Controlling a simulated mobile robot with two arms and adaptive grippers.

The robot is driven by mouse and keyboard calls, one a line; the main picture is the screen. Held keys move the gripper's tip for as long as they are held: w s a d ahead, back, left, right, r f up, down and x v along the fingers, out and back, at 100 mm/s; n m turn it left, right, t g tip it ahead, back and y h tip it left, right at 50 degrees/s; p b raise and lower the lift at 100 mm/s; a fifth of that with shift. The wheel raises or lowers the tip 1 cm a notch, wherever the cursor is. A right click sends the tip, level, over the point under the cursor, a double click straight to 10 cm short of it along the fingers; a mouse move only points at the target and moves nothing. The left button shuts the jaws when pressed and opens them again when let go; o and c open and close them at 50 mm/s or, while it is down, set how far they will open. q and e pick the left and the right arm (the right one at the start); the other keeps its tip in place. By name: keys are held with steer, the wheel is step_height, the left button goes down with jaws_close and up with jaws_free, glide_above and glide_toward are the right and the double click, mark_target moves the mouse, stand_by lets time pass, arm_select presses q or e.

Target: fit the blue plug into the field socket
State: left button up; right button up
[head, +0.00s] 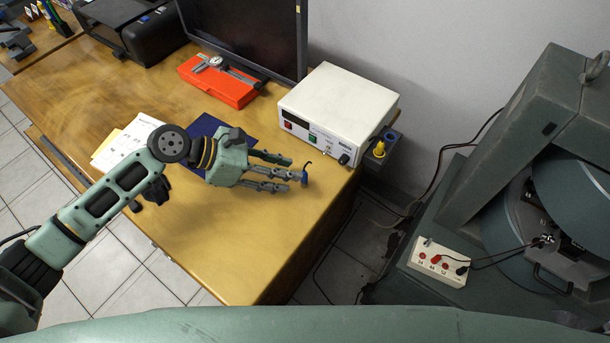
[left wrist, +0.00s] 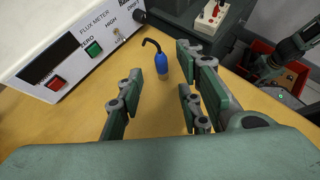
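The blue plug (head: 304,177) stands near the right end of the wooden table, with a short black lead curving up from its top. It also shows in the left wrist view (left wrist: 161,65). My left gripper (head: 283,172) is open and empty, low over the table. Its fingers point toward the plug, which is around the fingertips, between the finger lines; I see no contact. A white panel (head: 441,262) with red sockets and dark leads sits by the big magnet; I cannot read which socket is the field one.
The white flux meter (head: 338,108) stands close behind the plug. A red case (head: 218,84) with a caliper and a monitor (head: 247,32) stand further back. The green magnet (head: 528,190) is at the right, across a floor gap. The table front is clear.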

mark_target(304, 178)
arm_select(q)
steer(key=x, duration=0.4)
steer(key=shift+d+f, duration=0.1)
steer(key=shift+d, duration=0.1)
steer(key=shift+c, duration=0.2)
jaws_close()
arm_select(e)
steer(key=shift+a, duration=0.15)
